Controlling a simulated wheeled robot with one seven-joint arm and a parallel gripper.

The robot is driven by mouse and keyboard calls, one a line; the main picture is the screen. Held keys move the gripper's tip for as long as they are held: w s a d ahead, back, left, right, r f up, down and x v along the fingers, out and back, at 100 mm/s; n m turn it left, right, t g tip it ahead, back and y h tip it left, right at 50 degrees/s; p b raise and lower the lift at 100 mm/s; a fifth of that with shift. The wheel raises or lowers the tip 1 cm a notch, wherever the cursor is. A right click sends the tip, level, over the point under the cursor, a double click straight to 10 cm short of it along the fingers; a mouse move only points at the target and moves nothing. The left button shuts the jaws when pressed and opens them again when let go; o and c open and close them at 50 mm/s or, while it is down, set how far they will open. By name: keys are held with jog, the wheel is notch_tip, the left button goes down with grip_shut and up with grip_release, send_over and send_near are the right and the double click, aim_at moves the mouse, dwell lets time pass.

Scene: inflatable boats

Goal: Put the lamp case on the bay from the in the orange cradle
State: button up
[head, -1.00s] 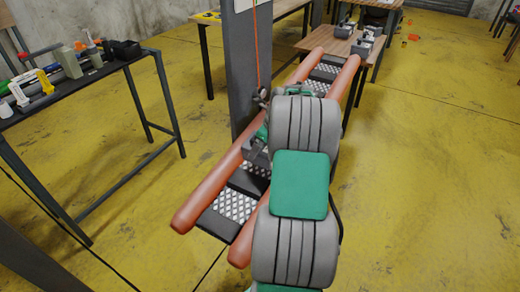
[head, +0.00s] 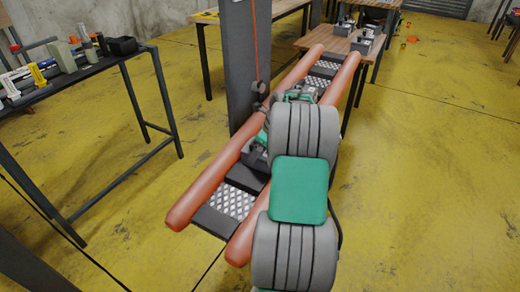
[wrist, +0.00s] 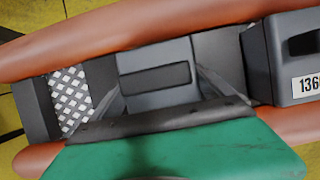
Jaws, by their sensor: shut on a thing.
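In the wrist view my gripper (wrist: 160,92) is shut on a grey case (wrist: 150,52) with a dark slot in its top, one finger at each side. The case sits low between the two orange tubes of the cradle (wrist: 130,25); I cannot tell whether it touches the deck. No label shows on it, so I cannot confirm it is the lamp case. In the head view the orange cradle (head: 207,187) runs away from me, and a grey case (head: 254,157) shows beside my arm, which hides most of my gripper.
A second grey case (wrist: 292,55) with a number label lies close at the right in the wrist view. A grey post (head: 240,70) stands beside the cradle. A cluttered dark table (head: 110,62) is at left. More cases (head: 358,44) stand on the far wooden table (head: 312,43).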

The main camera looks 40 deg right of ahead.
jog(key=shift+r, duration=0.1)
jog(key=o, duration=1.5)
